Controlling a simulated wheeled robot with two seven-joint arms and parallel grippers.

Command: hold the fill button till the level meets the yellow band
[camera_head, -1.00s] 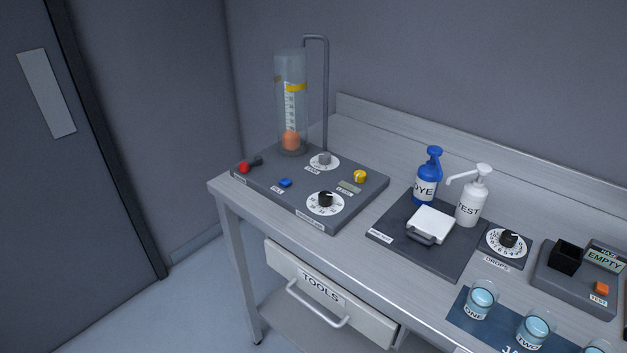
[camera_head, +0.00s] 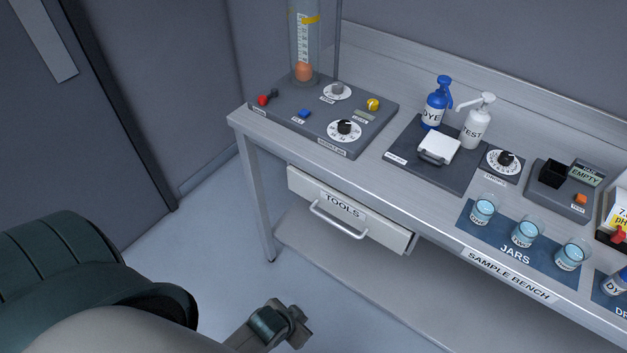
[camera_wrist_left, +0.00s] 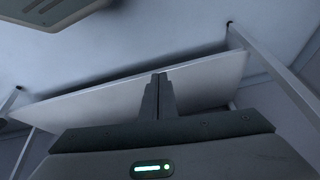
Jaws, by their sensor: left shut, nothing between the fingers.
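The blue fill button (camera_head: 304,113) sits on the dark control panel (camera_head: 290,126) at the bench's left end. Behind it stands the clear tube (camera_head: 318,50) with a printed scale and a yellow band (camera_head: 311,20). An orange mass (camera_head: 303,71) lies at the tube's bottom, well below the band. The tube's top is cut off by the frame. My left gripper (camera_head: 298,325) is low in front of the bench, below and apart from the panel. In the left wrist view its fingers (camera_wrist_left: 158,95) are shut and empty. My right gripper is not in view.
The panel also carries a red-tipped lever (camera_head: 263,100), a black dial (camera_head: 344,129) and a yellow knob (camera_head: 373,104). The tools drawer (camera_head: 345,213) and lower shelf (camera_head: 350,270) are below. Bottles, a test unit and jars (camera_head: 525,233) stand to the right.

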